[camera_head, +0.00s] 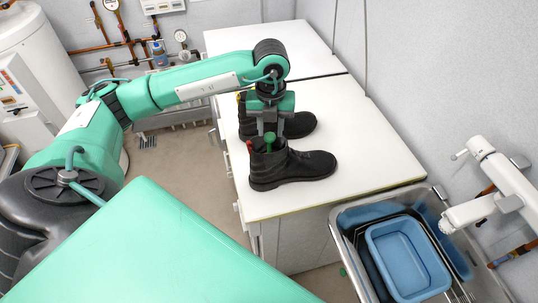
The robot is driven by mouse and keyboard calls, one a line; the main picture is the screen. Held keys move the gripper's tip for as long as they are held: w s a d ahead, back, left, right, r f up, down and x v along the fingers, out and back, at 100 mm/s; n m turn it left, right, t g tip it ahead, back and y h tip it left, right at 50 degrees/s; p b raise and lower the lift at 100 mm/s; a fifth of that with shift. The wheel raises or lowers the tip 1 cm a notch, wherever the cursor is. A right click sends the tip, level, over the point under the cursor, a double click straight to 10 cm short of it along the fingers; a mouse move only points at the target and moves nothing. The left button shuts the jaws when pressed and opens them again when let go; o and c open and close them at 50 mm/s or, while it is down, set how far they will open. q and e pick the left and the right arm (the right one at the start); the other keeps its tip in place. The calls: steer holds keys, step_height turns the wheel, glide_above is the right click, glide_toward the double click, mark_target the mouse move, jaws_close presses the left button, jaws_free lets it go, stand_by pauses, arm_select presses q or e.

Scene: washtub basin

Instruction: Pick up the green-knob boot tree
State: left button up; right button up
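The green knob (269,137) of a boot tree sticks up from the near black boot (293,166), which stands upright on the white worktop (370,165). The rest of that boot tree is hidden in the boot. My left gripper (269,125) points down from above, at the green knob. Its fingers overlap the knob's surroundings in the picture, and I cannot tell whether they touch it or how far apart they are. My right gripper is out of view.
A second black boot (300,125) stands just behind, partly covered by my gripper. A red knob (249,146) shows beside the near boot. Right of the worktop, a metal basin (347,219) holds a blue tub (408,262), near a white faucet (470,212). The worktop right of the boots is clear.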

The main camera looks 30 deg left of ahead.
mark_target(270, 136)
arm_select(q)
steer(key=shift+f+p, duration=0.25)
steer(key=shift+p, duration=0.05)
step_height(270, 136, down, 4)
steer(key=shift+s+a+p, duration=0.1)
steer(key=shift+s+p, duration=0.05)
steer(key=shift+p, duration=1.05)
steer(key=shift+f, duration=0.35)
jaws_close()
